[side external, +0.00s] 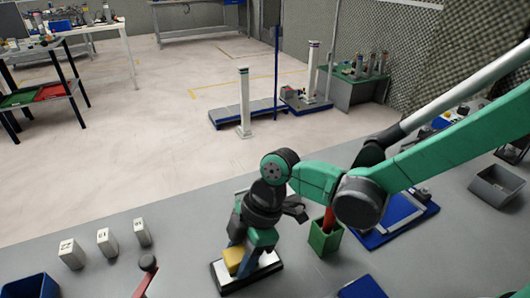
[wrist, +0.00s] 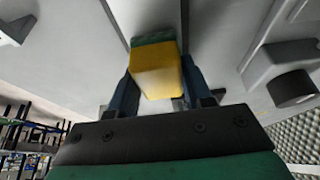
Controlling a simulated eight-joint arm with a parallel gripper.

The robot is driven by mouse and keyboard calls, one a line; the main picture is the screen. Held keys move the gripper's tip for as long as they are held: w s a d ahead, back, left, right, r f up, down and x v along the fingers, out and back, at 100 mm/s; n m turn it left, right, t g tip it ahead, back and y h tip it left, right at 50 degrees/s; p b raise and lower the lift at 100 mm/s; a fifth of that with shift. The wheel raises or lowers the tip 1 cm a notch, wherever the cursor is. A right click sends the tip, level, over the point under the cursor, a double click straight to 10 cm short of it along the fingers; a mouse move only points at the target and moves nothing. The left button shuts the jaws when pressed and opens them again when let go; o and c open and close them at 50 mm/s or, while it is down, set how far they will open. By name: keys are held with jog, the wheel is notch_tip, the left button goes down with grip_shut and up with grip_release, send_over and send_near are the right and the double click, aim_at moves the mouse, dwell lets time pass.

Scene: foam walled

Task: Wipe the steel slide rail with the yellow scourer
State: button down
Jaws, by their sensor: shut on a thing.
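The yellow scourer (side external: 233,259) is held between the fingers of my gripper (side external: 245,258), low at the front middle of the bench. In the wrist view the scourer (wrist: 157,72) shows yellow with a green face at its far end, between the two dark fingers of my gripper (wrist: 160,88). The steel slide rail (side external: 264,270) is a pale strip on a dark base, directly under the scourer. The scourer appears to be on or very near the rail; contact cannot be made out. My gripper hides part of the rail.
A green box (side external: 325,239) with a red item in it stands close to the right of the rail. A blue tray (side external: 385,238) lies beyond it. White numbered blocks (side external: 107,243) stand at the left. A blue bin (side external: 32,288) is at the lower left corner.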

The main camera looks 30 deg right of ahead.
jog(key=shift+d, duration=0.45)
jog(key=shift+r, duration=4.1)
